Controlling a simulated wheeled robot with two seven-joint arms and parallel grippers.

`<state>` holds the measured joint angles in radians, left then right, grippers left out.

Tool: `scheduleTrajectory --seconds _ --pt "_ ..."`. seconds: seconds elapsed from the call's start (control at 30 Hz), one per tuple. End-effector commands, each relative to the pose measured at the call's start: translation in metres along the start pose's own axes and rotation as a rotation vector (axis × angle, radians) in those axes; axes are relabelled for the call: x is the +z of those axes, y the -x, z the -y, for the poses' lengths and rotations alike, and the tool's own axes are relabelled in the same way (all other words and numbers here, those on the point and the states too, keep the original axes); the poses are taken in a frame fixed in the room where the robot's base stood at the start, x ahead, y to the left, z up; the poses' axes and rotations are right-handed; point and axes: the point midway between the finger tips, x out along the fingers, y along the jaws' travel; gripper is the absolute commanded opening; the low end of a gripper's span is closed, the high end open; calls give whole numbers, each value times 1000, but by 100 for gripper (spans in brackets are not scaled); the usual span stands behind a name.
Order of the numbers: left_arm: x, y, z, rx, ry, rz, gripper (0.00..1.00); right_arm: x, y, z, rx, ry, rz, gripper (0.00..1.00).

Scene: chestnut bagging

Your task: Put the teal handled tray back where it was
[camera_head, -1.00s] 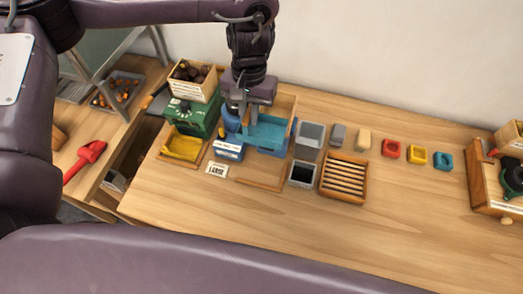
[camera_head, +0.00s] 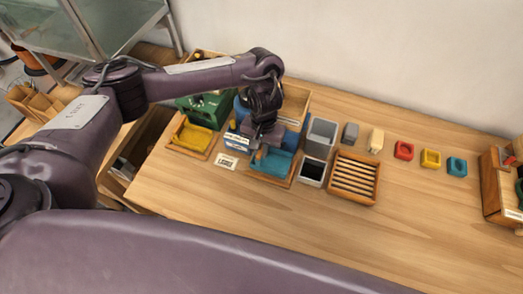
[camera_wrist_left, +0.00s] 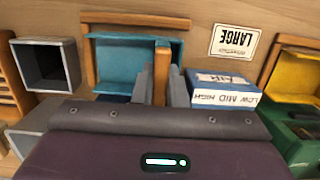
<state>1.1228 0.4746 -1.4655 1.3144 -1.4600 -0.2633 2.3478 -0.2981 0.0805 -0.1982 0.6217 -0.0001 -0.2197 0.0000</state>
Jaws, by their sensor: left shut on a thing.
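The teal tray (camera_head: 274,163) is at the front of the blue machine, over or inside a wooden frame (camera_head: 268,181) on the table. Whether it rests on the table or hangs just above it, I cannot tell. In the left wrist view the teal tray (camera_wrist_left: 125,62) lies within the wooden frame (camera_wrist_left: 90,58), with its upright wooden handle (camera_wrist_left: 162,70) between my fingers. My left gripper (camera_head: 260,152) is shut on that handle; it also shows in the left wrist view (camera_wrist_left: 160,92). My right gripper is not in view.
A yellow tray (camera_head: 194,138) sits in its own frame at left, before a green machine (camera_head: 205,107). A LARGE card (camera_head: 227,161) lies between the frames. Grey bins (camera_head: 313,172) and a slatted wooden rack (camera_head: 354,178) stand close at right. The front table is clear.

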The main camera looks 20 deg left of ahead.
Motion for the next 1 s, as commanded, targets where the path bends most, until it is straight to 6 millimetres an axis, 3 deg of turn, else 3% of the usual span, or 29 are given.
scheduleTrajectory --seconds 0.43,0.47,0.63,1.0 --pt "-1 -10 0 0 0 0 0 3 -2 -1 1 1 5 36" --pt "-1 -10 0 0 0 0 13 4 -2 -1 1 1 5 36" --pt "-1 -10 0 0 0 0 34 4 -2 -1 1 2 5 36" --pt "-2 -1 0 0 -1 -3 34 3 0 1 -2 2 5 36"
